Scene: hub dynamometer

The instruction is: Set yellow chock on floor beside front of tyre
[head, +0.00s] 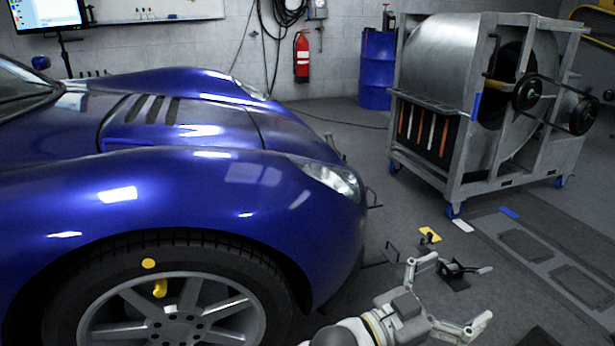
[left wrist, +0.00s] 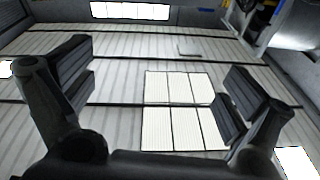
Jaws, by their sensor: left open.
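The front tyre (head: 95,285) of the blue car (head: 200,180) is at the lower left of the head view, with a yellow dot on its sidewall. A small yellow piece (head: 430,235) lies on the floor to the right of the car's nose; it may be the chock, but it is too small to tell. My left gripper (head: 450,296) is open and empty at the bottom of the head view, right of the car's front. In the left wrist view my gripper (left wrist: 158,95) shows spread fingers with nothing between them, facing the ceiling lights.
A black device with a lever (head: 460,272) stands on the floor just beyond my gripper. A large wheeled metal machine (head: 470,110) stands at the back right. A blue drum (head: 377,70) and a red extinguisher (head: 302,57) are by the wall. Grey floor between car and machine is mostly clear.

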